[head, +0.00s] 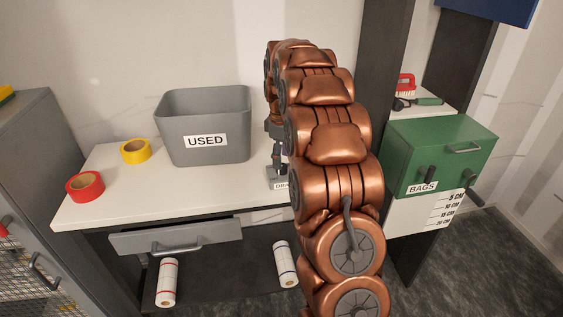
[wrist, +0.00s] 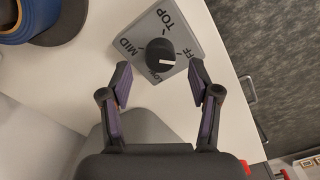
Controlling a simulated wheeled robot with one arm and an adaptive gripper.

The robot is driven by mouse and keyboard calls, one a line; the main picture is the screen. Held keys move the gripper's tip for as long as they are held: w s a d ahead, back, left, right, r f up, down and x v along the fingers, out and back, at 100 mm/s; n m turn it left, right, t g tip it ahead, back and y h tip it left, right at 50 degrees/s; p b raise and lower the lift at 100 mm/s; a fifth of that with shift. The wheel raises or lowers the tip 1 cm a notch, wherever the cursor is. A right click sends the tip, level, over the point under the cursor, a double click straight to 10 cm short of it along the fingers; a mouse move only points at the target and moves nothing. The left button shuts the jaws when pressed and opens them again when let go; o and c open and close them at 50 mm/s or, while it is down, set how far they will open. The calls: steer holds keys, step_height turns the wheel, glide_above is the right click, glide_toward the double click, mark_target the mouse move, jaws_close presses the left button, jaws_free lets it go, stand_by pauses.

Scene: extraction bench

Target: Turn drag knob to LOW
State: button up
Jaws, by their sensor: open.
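The drag knob (wrist: 161,55) is a black round dial on a grey square plate (wrist: 190,35) in the wrist view. The plate reads MID, TOP and a partly covered OFF; a mark at its lower left, likely LOW, is mostly hidden by the dial. A short white line lies across the dial's lower face; I cannot tell which label it points to. My gripper (wrist: 160,80) is open, its fingertips just below the dial in the picture, one on each side, and empty. In the head view my arm hides the dial; only a label beginning "DRA" (head: 281,185) shows.
On the white bench (head: 230,193) stand a grey USED bin (head: 180,125), yellow tape (head: 136,151) and red tape (head: 86,186). A grey drawer (head: 175,237) is below. A green BAGS box (head: 440,155) is at right. A blue-and-black round thing (wrist: 40,18) lies near the plate.

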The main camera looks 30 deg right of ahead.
mark_target(282, 169)
steer(key=shift+f+p, duration=0.3)
steer(key=shift+f, duration=1.15)
steer(key=shift+c, duration=0.3)
steer(key=c, duration=1.1)
